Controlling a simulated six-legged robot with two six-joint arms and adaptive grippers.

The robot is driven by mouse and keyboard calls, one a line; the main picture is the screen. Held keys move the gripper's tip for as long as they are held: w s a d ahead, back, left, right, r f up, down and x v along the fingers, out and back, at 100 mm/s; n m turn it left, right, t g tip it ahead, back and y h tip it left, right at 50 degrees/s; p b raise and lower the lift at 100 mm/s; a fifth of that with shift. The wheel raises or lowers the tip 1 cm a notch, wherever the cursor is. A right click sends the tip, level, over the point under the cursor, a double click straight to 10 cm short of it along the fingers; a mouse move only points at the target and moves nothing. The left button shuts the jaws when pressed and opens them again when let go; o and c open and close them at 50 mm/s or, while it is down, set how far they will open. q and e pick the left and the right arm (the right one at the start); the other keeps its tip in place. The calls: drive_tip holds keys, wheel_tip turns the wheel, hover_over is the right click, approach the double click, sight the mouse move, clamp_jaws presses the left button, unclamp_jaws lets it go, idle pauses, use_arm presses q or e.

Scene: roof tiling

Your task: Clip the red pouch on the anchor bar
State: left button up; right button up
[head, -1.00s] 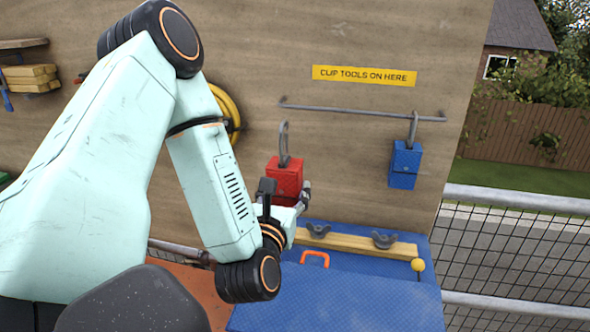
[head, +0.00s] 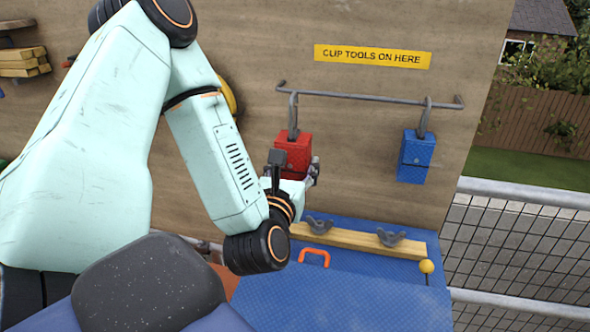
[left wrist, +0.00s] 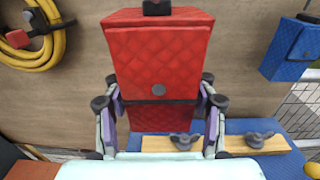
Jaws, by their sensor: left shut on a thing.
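The red pouch (head: 293,155) is held upright in my left gripper (head: 293,172), whose fingers close on its lower part. The left wrist view shows the same red pouch (left wrist: 158,60) between both fingers of the left gripper (left wrist: 158,100). Its grey hook (head: 293,115) rises to the left end of the anchor bar (head: 365,99). The hook top overlaps the bar in the head view; I cannot tell whether it is around the bar or in front of it. My right gripper is not in view.
A blue pouch (head: 414,158) hangs by its hook near the bar's right end. A yellow sign (head: 372,56) is above the bar. Below are a timber strip (head: 350,240) with wing nuts and a blue box (head: 340,295) with an orange handle. The middle of the bar is free.

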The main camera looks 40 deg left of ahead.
use_arm(q)
drive_tip(key=shift+w+a+f+b, duration=0.15)
drive_tip(key=shift+a+b, duration=0.2)
drive_tip(key=shift+b, duration=0.35)
drive_tip(key=shift+w+a+f+b, duration=0.15)
drive_tip(key=shift+w+a+b, duration=0.2)
drive_tip(key=shift+b, duration=0.35)
drive_tip(key=b+x, duration=0.2)
drive_tip(key=x, duration=0.4)
drive_tip(key=shift+w+d, duration=0.2)
drive_tip(key=shift+w, duration=0.15)
drive_tip(key=shift+d+r, duration=0.1)
drive_tip(key=shift+r, duration=0.15)
drive_tip(key=shift+s+r, duration=0.1)
drive_tip(key=shift+s, duration=0.15)
